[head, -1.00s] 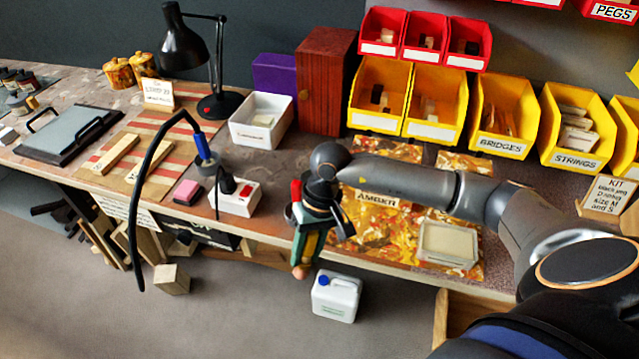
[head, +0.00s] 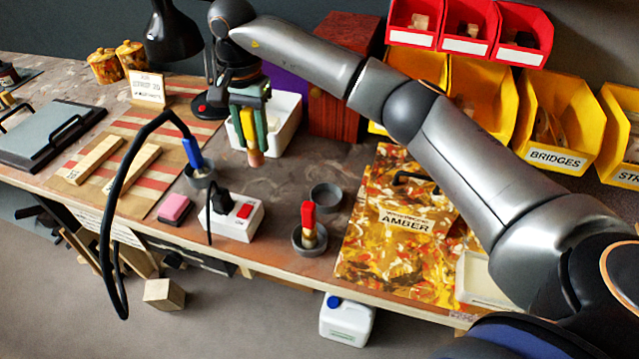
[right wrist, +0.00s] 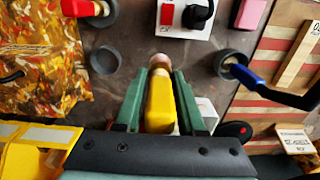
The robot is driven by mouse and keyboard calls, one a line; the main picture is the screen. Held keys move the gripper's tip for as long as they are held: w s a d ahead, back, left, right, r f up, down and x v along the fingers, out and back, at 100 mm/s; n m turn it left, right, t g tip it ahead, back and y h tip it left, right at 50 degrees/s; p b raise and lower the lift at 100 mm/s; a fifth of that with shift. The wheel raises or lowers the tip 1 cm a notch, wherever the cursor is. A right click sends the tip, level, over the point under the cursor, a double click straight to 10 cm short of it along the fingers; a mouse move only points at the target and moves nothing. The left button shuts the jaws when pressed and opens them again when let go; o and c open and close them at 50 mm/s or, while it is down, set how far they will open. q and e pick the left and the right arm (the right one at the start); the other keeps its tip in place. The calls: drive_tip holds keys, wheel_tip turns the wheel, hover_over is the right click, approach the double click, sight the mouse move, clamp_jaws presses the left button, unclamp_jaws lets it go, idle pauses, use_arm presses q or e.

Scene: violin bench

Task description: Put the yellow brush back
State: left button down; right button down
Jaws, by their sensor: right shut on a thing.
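The yellow brush (head: 247,124) is held in my right gripper (head: 250,118), between its green fingers, with its pale wooden end pointing down. In the right wrist view the yellow brush (right wrist: 160,100) lies between the two fingers. In the head view it overlaps the white bin (head: 281,127); its height above the bench is hard to tell. An empty grey cup (head: 326,197) stands on the bench, and also shows in the right wrist view (right wrist: 104,60). A red-handled brush (head: 308,217) stands in a second cup (head: 310,243). My left gripper is out of view.
A blue-handled tool (head: 192,152) with a black cord stands in another grey cup (head: 200,178). A white power strip (head: 229,226), pink block (head: 175,206), black lamp (head: 172,35) and amber-patterned panel (head: 375,235) surround the bare bench. My right arm crosses the yellow bins.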

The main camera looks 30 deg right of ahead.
drive_tip(key=shift+w+d, duration=0.15)
drive_tip(key=shift+w, duration=0.15)
drive_tip(key=shift+d+f, duration=0.1)
drive_tip(key=shift+d, duration=0.15)
drive_tip(key=s+d+f, duration=0.2)
drive_tip(key=d+f, duration=0.1)
drive_tip(key=f, duration=0.1)
drive_tip(key=s+d+f, duration=0.3)
drive_tip(key=d+f, duration=0.1)
drive_tip(key=s+d+f, duration=0.2)
drive_tip(key=d+f, duration=0.2)
drive_tip(key=shift+s+d+f+p, duration=0.1)
drive_tip(key=shift+s+f+p, duration=0.15)
drive_tip(key=shift+p, duration=0.1)
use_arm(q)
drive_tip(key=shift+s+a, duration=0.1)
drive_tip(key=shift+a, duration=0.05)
use_arm(e)
drive_tip(key=shift+f, duration=0.1)
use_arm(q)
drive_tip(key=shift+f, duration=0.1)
